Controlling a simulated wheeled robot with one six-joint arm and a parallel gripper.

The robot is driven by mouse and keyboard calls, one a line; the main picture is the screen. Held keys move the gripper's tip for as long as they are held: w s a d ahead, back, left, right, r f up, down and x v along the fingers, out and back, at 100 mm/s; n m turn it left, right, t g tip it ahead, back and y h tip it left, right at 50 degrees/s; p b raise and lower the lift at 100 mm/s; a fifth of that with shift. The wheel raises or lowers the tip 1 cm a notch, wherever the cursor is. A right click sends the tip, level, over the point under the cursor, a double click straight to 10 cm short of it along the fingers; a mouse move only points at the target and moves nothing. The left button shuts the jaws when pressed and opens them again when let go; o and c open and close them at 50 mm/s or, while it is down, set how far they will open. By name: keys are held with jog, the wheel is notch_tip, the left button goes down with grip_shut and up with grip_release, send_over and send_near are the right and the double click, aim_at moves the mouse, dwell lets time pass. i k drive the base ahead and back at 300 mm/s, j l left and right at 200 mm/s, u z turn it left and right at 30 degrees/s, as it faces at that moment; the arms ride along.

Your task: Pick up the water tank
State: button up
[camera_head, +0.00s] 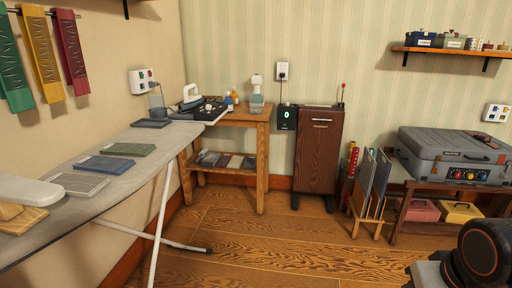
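I cannot tell for sure which thing is the water tank. One candidate is a small clear container (257,104) on the wooden side table (262,118), with a white top part above it. Another is a grey translucent container (156,101) at the far end of the ironing board, by the wall and left of the iron (191,97). Both are small and far off. A black rounded part of my arm shows at the bottom right corner. My gripper is not in view.
The ironing board (60,205) with folded cloths (103,164) runs along the left, its white leg reaching onto the floor. A brown cabinet (318,155), a rack with boards (371,185) and a grey case (450,158) stand right. The middle wooden floor (270,245) is clear.

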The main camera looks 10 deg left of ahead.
aim_at(156, 101)
jog(key=i+u, duration=0.2)
jog(key=i, duration=0.35)
jog(key=i+u, duration=0.2)
jog(key=i, duration=0.4)
jog(key=i+l+u, duration=0.25)
jog(key=i, duration=0.3)
jog(key=j, duration=0.1)
